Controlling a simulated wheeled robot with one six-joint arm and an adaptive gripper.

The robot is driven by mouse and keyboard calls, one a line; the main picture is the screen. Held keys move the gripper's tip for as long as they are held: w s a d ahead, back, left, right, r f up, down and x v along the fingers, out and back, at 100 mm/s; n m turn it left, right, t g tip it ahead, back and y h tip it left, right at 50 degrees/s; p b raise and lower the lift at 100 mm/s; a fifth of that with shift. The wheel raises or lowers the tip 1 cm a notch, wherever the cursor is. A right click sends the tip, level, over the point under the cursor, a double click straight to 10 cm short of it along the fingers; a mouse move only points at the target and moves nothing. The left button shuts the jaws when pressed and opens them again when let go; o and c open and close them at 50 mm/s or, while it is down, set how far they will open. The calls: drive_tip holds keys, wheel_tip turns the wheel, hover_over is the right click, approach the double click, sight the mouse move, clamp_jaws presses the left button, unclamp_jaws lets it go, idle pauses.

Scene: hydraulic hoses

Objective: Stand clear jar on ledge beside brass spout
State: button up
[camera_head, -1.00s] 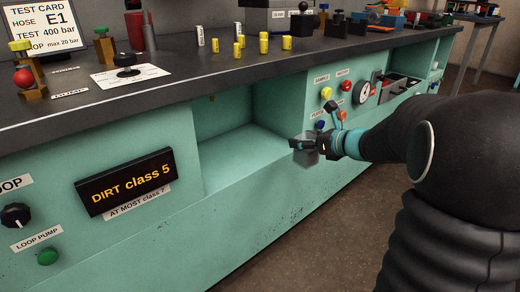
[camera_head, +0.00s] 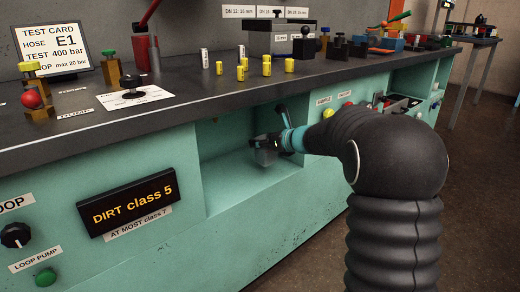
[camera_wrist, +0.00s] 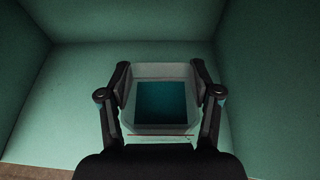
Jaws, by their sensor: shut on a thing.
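The clear jar (camera_head: 265,156) is held in my gripper (camera_head: 268,141) inside the recess of the green bench front. In the wrist view the jar (camera_wrist: 127,98) is square and see-through, with a finger on each side of it. The ledge (camera_head: 228,178) is the recess floor; it also shows in the wrist view (camera_wrist: 60,118). The jar is over the right part of the ledge in the head view; I cannot tell whether its base touches. The brass spout is not clearly visible in either view now.
The recess is closed in by walls and by the dark bench top (camera_head: 180,92) above. The ledge left of the jar is bare. A black DIRT class 5 display (camera_head: 130,199) is left of the recess. Yellow and white cylinders (camera_head: 242,72) stand on the bench top.

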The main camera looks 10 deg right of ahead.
sight(260, 149)
drive_tip(key=shift+w+a, duration=0.3)
drive_tip(key=shift+w, duration=0.1)
drive_tip(key=shift+w+f+b, duration=0.1)
drive_tip(key=shift+f+b, duration=0.45)
drive_tip(key=shift+f, duration=1.2)
drive_tip(key=shift+f, duration=0.1)
drive_tip(key=shift+f, duration=0.1)
drive_tip(key=o, duration=1.2)
drive_tip(key=shift+c, duration=0.2)
